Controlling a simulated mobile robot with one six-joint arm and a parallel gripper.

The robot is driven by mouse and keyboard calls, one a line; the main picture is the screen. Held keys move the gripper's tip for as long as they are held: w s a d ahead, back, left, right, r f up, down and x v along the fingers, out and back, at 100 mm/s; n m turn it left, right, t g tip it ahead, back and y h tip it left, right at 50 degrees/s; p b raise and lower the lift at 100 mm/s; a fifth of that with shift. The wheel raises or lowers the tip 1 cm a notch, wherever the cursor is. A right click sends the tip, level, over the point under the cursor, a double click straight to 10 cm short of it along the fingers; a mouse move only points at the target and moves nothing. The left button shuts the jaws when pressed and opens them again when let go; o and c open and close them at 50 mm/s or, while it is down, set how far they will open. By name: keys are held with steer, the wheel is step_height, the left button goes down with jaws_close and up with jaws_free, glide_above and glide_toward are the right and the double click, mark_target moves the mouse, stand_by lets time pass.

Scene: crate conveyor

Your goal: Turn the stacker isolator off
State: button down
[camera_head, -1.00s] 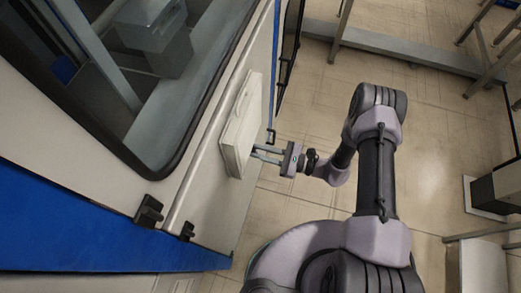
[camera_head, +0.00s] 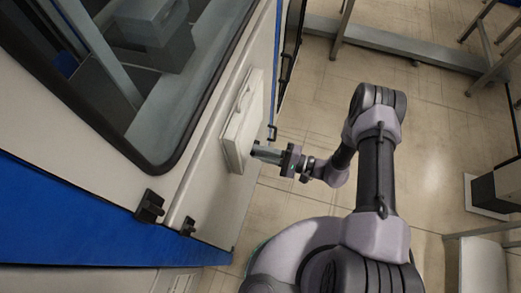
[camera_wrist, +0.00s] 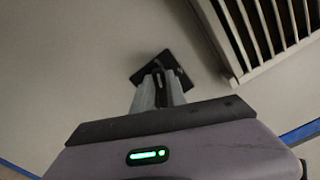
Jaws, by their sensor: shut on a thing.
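The isolator (camera_wrist: 180,72) shows in the wrist view as a small black square plate with a dark handle, on a cream panel. It appears tilted in that picture. My gripper (camera_wrist: 160,88) has its two grey fingers shut on the dark handle, and they hide part of it and of the plate. In the head view my gripper (camera_head: 256,153) reaches left to the side of the cream machine, just by the lower end of a pale box. The isolator itself cannot be made out in the head view.
The pale flat box (camera_head: 243,122) stands out from the machine side (camera_head: 208,195). A slatted vent (camera_wrist: 262,28) is at the upper right in the wrist view. Black latches (camera_head: 149,206) sit near the window. Open tiled floor (camera_head: 310,120) lies right of the machine.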

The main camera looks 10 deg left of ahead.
steer(key=shift+f+n, duration=0.15)
steer(key=shift+n, duration=1)
steer(key=shift+f+n, duration=0.15)
steer(key=shift+n, duration=1)
steer(key=c, duration=1.3)
jaws_free()
steer(key=shift+c, duration=0.2)
steer(key=s+d+p, duration=0.1)
steer(key=d+p, duration=0.2)
steer(key=d, duration=1.4)
steer(key=shift+s+d, duration=0.2)
steer(key=shift+s, duration=0.05)
